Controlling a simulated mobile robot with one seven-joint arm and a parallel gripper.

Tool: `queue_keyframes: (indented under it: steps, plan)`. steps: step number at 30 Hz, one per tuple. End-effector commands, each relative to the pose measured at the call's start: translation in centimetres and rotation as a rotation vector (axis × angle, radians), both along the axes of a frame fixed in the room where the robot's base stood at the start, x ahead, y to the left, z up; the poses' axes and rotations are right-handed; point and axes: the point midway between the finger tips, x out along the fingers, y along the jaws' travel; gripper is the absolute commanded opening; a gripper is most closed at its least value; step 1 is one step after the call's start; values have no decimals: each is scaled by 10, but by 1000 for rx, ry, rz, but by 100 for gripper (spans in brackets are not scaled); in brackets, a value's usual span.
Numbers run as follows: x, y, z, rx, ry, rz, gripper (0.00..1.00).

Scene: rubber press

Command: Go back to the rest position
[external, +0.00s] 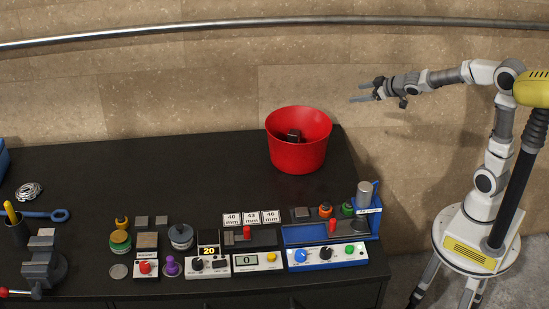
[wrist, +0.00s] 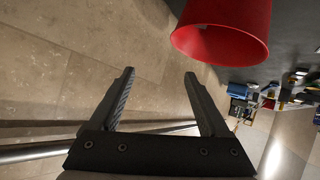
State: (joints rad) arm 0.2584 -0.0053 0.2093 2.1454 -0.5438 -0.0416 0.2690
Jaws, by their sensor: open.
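My gripper (external: 366,92) is open and empty in the external view. It is held in the air to the right of and above the red bucket (external: 299,150), apart from it. In the wrist view both fingers of my gripper (wrist: 160,85) are spread with nothing between them. The red bucket also shows in the wrist view (wrist: 225,30), at the top, beyond the fingertips. A dark block (external: 293,135) lies inside the bucket in the external view.
A metal rail (external: 180,28) runs along the tiled wall. The air around my gripper is clear.

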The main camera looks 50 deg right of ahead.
Motion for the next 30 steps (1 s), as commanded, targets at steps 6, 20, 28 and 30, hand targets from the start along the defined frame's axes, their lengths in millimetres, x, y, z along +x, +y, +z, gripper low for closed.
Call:
queue_keyframes:
  steps: [6,20,28,30]
  plan:
    - [-89,-11,17,-15,133,-134,80]
    - [-275,12,-12,151,473,-188,80]
    - [-304,21,-21,191,538,-167,80]
    - [-304,21,-21,191,538,-167,80]
